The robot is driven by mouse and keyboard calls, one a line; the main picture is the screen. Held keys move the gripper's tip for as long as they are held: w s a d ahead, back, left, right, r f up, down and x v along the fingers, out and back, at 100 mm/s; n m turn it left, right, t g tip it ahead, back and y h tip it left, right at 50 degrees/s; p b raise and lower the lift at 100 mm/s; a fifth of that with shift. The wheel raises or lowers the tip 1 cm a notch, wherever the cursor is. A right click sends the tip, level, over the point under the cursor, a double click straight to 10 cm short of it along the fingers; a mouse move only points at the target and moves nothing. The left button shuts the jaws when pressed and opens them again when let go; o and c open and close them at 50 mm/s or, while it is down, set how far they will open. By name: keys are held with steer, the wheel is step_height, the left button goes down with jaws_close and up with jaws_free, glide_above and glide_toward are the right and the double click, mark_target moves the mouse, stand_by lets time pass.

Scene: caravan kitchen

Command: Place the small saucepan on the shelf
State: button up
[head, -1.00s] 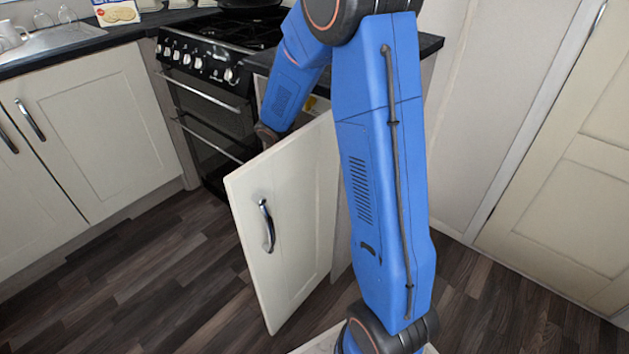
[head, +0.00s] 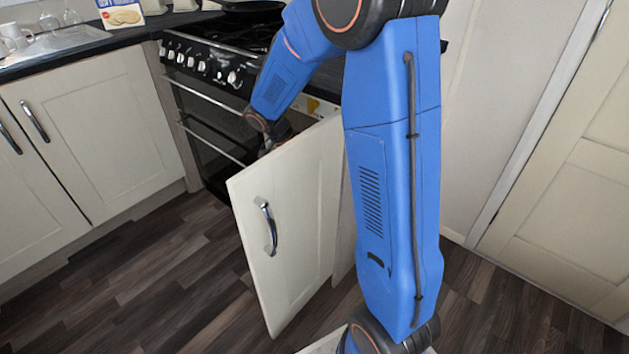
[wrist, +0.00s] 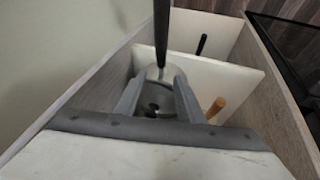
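In the wrist view, a small metal saucepan (wrist: 152,74) with a long dark handle (wrist: 162,35) shows between the two grey fingers of my gripper (wrist: 158,80). The fingers stand apart on either side of it; I cannot tell whether they touch it. The gripper is inside an open cupboard with pale shelves (wrist: 215,72). In the head view, the open cream door (head: 290,215) hides most of the cupboard inside, and my wrist is behind its upper edge. The saucepan does not show in the head view.
A wooden handle (wrist: 216,107) and another dark handle (wrist: 201,45) stick out at the shelves in the wrist view. The black cooker (head: 215,110) stands left of the cupboard. The dark wood floor (head: 150,290) is clear in front.

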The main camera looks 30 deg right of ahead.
steer(key=v, duration=0.5)
steer(key=shift+a+r, duration=0.15)
steer(key=shift+r, duration=0.15)
